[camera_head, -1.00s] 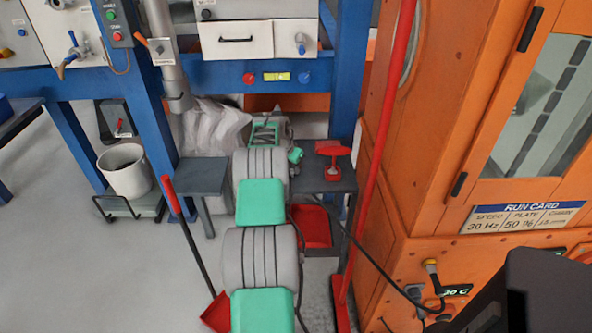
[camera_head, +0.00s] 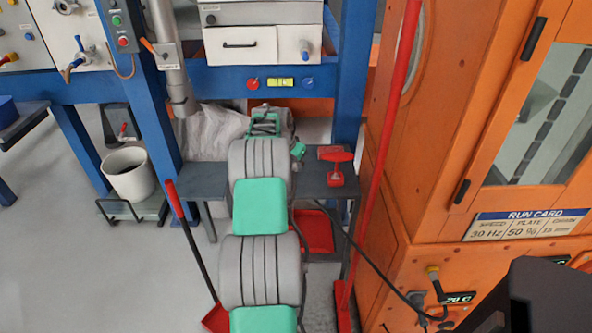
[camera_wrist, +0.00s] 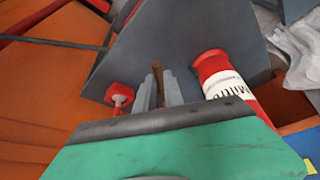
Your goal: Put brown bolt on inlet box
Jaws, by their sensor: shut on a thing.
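In the wrist view, my gripper (camera_wrist: 158,90) is shut on a thin upright brown piece, the brown bolt (camera_wrist: 157,72), whose upper end shows between the fingers. The rest of the bolt is hidden by the fingers. In the head view, my gripper (camera_head: 265,124) is at the far end of my arm, over the back of the grey bench; the bolt cannot be made out there. I cannot tell which surface is the inlet box.
A grey bench (camera_head: 312,186) carries a red tool (camera_head: 336,168). A red can with a white label (camera_wrist: 212,62) stands close to the right of my fingers. A red post (camera_head: 385,120) and the orange cabinet (camera_head: 445,110) bound the right side. A white bucket (camera_head: 128,176) stands left.

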